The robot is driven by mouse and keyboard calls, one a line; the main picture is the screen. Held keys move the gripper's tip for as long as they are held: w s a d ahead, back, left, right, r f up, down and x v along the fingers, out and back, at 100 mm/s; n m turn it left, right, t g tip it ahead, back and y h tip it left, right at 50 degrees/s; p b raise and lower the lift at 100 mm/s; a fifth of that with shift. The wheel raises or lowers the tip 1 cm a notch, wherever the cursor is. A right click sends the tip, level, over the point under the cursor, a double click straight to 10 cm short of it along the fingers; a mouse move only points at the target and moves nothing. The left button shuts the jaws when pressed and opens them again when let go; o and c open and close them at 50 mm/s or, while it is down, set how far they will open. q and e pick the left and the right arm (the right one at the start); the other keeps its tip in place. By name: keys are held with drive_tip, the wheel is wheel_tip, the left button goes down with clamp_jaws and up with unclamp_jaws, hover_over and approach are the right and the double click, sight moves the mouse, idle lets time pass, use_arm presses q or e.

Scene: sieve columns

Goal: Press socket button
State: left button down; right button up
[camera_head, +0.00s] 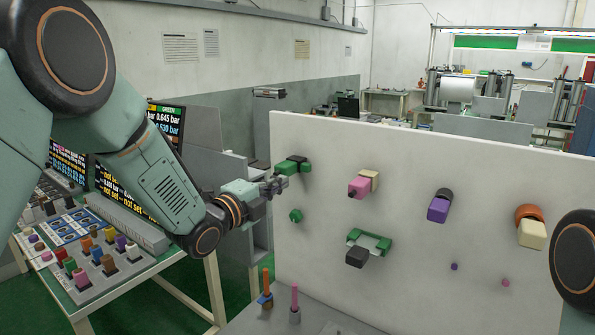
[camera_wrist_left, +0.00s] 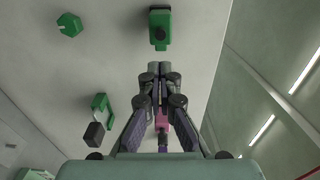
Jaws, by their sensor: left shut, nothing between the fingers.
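A white panel (camera_head: 330,150) carries a row of sockets. The leftmost is a green socket (camera_head: 292,166), also in the left wrist view (camera_wrist_left: 159,20) with a dark round part on its near face. My left gripper (camera_head: 280,181) is shut and empty, with its fingertips close to this green socket. In the left wrist view the shut fingertips (camera_wrist_left: 157,68) point toward it, with a small gap in the picture; I cannot tell whether they touch. To the right are a pink socket (camera_head: 358,188), a purple socket (camera_head: 437,210) and an orange-and-cream socket (camera_head: 532,233).
Below the sockets are a green knob (camera_head: 296,215), a green bracket with a dark block (camera_head: 357,257), a purple knob (camera_head: 454,267) and a pink knob (camera_head: 505,283). Two pegs (camera_head: 295,300) stand before the panel. A console with coloured buttons (camera_head: 85,255) is at left.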

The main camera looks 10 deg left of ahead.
sight(305, 168)
use_arm(q)
drive_tip(key=p+x, duration=0.1)
drive_tip(key=x, duration=0.5)
drive_tip(key=shift+w+d+r, duration=0.15)
drive_tip(key=shift+w+d, duration=0.05)
use_arm(e)
drive_tip(key=shift+r, duration=0.9)
use_arm(q)
drive_tip(key=shift+w+p, duration=0.35)
drive_tip(key=shift+w, duration=0.15)
use_arm(e)
drive_tip(key=shift+r, duration=0.1)
use_arm(q)
drive_tip(key=shift+s+d, duration=0.1)
use_arm(e)
drive_tip(key=shift+s, duration=0.1)
